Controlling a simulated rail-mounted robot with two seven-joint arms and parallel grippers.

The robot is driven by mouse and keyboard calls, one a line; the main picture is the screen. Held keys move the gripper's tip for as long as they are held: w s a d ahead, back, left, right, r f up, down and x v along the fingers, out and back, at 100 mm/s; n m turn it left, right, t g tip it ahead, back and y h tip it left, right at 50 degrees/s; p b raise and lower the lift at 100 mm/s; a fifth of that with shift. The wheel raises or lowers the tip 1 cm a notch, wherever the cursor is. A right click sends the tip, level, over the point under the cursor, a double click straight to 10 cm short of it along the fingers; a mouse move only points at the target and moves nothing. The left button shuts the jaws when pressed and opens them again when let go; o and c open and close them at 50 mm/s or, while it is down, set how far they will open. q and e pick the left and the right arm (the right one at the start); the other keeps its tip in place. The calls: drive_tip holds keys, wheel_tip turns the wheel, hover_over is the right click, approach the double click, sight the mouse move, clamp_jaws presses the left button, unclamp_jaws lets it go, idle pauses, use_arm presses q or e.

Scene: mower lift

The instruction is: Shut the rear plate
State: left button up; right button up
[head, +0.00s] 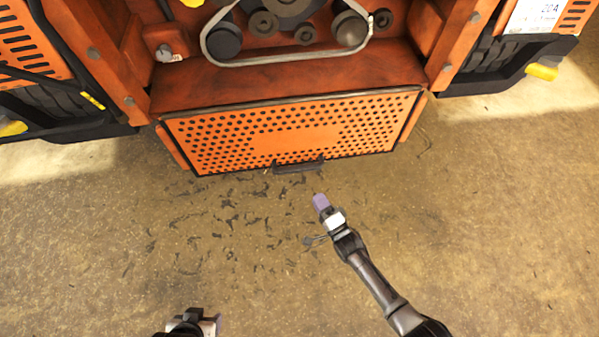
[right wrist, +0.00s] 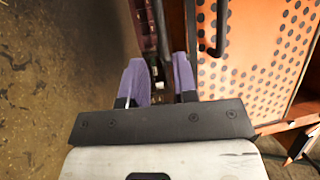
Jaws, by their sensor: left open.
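The rear plate (head: 250,138) is an orange perforated panel with a dark rim, low on the machine in the head view. A dark handle (head: 298,166) sits at its lower edge. How far the plate stands open is hard to tell. My right gripper (head: 320,200) has purple fingers and is just below and right of the handle, apart from it. In the right wrist view its fingers (right wrist: 160,72) are spread with nothing held. The plate (right wrist: 262,60) and handle (right wrist: 213,30) are to their right. My left gripper (head: 207,323) is open at the bottom edge, far from the plate.
The orange machine body (head: 280,80) is above the plate, with a belt (head: 290,62) and pulleys. Orange posts flank it. Black-and-orange units with yellow parts stand at both upper sides. The concrete floor (head: 150,240) below is open, with dark scattered debris.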

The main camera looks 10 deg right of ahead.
drive_tip(key=shift+b+x, duration=2.9)
drive_tip(key=shift+x, duration=3.3)
drive_tip(key=shift+c, duration=0.3)
clamp_jaws()
